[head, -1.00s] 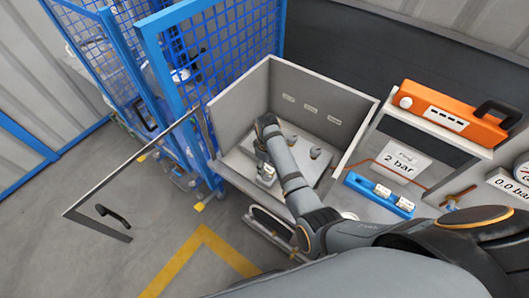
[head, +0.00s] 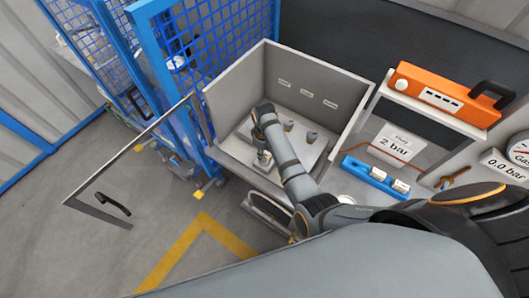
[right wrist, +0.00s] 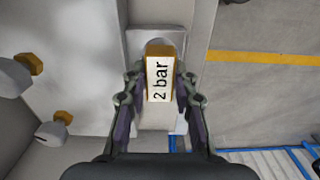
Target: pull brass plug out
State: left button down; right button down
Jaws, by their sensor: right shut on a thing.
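The brass plug (right wrist: 159,50) shows in the right wrist view as a gold-coloured block with a white "2 bar" label facing the camera. My right gripper (right wrist: 160,88) is shut on it, one finger at each side. A pale grey fitting lies behind the plug; I cannot tell whether the plug is still seated in it. In the head view my right gripper (head: 263,162) points down inside the open grey box, at its near left part, and hides most of the plug. My left gripper is not in view.
Two other pale fittings (head: 312,136) stand right of the gripper, with gold hex ends (right wrist: 53,115) in the wrist view. The box's grey walls (head: 235,85) rise around. Its glass door (head: 130,160) stands open.

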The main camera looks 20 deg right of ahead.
jog(key=shift+r, duration=2.95)
jog(key=shift+w, duration=0.1)
